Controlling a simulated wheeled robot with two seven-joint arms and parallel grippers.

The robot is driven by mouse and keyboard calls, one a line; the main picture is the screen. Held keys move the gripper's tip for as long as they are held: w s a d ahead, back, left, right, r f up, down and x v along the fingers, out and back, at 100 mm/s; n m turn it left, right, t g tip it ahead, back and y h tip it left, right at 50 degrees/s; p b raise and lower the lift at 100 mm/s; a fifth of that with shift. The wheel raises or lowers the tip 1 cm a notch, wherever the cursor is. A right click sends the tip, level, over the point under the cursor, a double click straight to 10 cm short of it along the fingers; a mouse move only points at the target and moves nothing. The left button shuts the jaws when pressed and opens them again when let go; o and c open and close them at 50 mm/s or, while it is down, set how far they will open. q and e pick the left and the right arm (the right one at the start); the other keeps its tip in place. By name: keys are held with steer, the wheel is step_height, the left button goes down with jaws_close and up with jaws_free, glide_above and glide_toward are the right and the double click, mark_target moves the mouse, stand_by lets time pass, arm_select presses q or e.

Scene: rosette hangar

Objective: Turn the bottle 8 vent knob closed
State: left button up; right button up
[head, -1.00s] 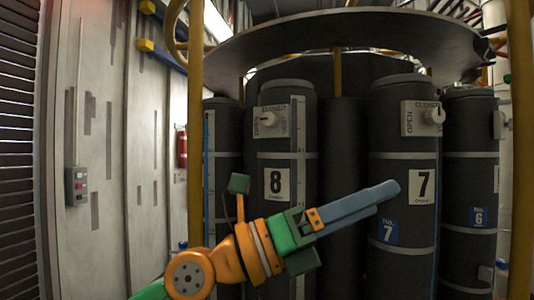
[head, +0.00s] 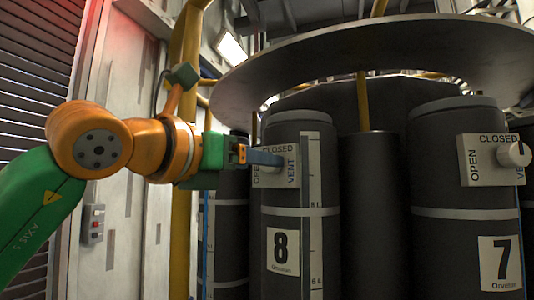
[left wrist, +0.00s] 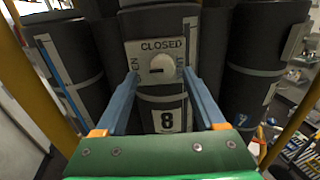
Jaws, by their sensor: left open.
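Bottle 8 (head: 283,230) is a dark grey upright cylinder with a white "8" label. Its white vent plate (left wrist: 140,50), lettered CLOSED at the top, OPEN at left and VENT at right, faces my left gripper. The round white vent knob (left wrist: 161,64) sits mid-plate; a dark mark shows on its lower left, and I cannot tell its setting. My left gripper (left wrist: 160,77) is open, its blue fingers apart to either side below the knob, with nothing between them. In the head view the left gripper (head: 279,159) overlaps the plate and partly hides the knob. My right gripper is not in view.
Bottle 7 (head: 455,240) stands to the right with its own plate and white knob (head: 514,154). A wide metal disc (head: 350,60) hangs over the bottles. A yellow post (head: 183,225) stands left of bottle 8, and a wall switch box (head: 94,224) is further left.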

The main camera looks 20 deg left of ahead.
mark_target(268, 170)
arm_select(q)
steer(key=x, duration=0.4)
steer(key=shift+s+d+f+p, duration=0.1)
steer(key=shift+d+f+p, duration=0.1)
steer(key=shift+p, duration=0.15)
steer(key=shift+s+a+r, duration=0.1)
steer(key=shift+s+a, duration=0.1)
steer(key=shift+s, duration=0.1)
steer(key=c, duration=0.7)
jaws_close()
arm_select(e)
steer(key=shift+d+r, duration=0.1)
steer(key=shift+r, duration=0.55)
